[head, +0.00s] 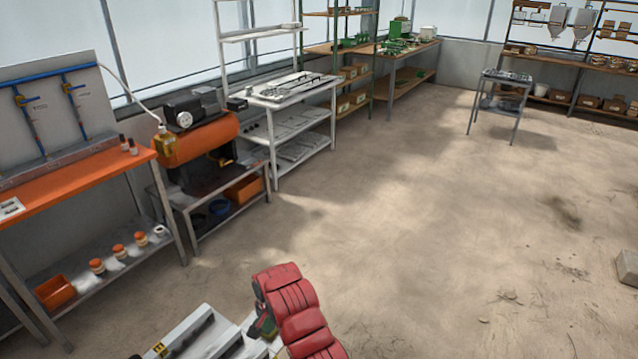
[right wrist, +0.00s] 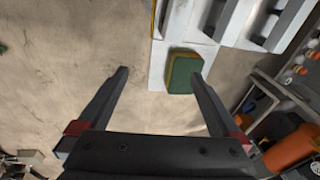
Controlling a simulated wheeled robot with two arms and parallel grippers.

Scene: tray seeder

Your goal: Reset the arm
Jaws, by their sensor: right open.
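My right arm, in red covers, reaches in at the bottom middle of the head view. Its gripper fingers are mostly hidden there behind the arm. In the right wrist view my right gripper (right wrist: 160,74) is open, with two dark fingers wide apart and nothing held between them. A green pad with a yellowish edge (right wrist: 183,72) lies on a white surface (right wrist: 158,70) beyond the fingers, near the right fingertip. I cannot tell the exact gap between them. My left gripper is in neither view.
A white tray-like unit with dark slots (head: 185,328) is at the bottom of the head view. An orange bench (head: 75,185), an orange compressor (head: 200,138) and a white shelf cart (head: 290,95) line the left. A small grey cart (head: 505,78) stands farther back. The floor between is open.

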